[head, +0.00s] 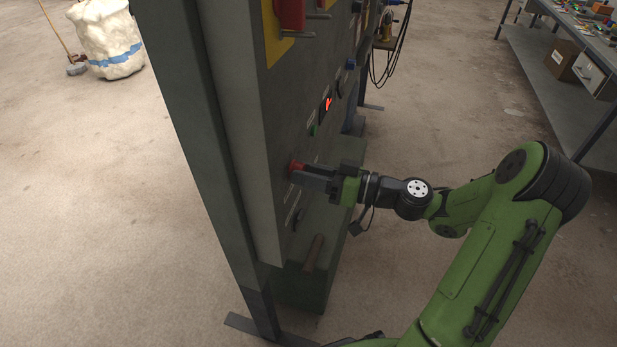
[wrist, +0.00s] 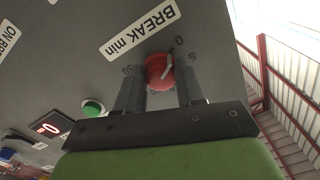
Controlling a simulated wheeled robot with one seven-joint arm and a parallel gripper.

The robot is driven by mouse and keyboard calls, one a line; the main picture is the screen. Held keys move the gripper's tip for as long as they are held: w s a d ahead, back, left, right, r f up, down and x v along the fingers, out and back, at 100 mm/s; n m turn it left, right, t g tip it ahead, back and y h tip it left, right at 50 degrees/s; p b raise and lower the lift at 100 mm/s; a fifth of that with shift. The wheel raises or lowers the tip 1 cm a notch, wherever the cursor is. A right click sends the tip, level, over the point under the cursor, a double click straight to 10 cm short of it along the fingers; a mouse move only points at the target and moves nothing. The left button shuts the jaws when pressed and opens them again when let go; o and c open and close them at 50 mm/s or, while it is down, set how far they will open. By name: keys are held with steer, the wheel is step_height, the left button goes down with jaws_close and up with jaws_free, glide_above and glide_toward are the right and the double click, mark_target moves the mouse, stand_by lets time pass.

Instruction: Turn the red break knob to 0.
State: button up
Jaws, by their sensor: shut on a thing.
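The red break knob (wrist: 158,73) sits on the grey panel under the white label "BREAK min" (wrist: 138,32) in the wrist view. Its pale pointer line points up and right, roughly towards the 0 mark; the 5 is to the right and the 30 to the left. In the head view the knob (head: 296,166) shows as a small red spot at the fingertips. My gripper (wrist: 160,80) has one finger on each side of the knob and is shut on it. The gripper (head: 312,178) reaches the panel from the right in the head view.
A green button (wrist: 93,107) and a lit red display (wrist: 46,128) are on the panel left of the knob. A thick rod (head: 314,253) sticks out below my gripper. A workbench (head: 560,75) stands at the far right. Floor is open around the cabinet.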

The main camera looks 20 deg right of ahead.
steer(key=shift+f, duration=0.15)
steer(key=o, duration=1)
steer(key=shift+o, duration=0.2)
steer(key=p+v, duration=0.2)
steer(key=v, duration=1.3)
steer(key=shift+s+d+p, duration=0.25)
steer(key=shift+d+p, duration=0.1)
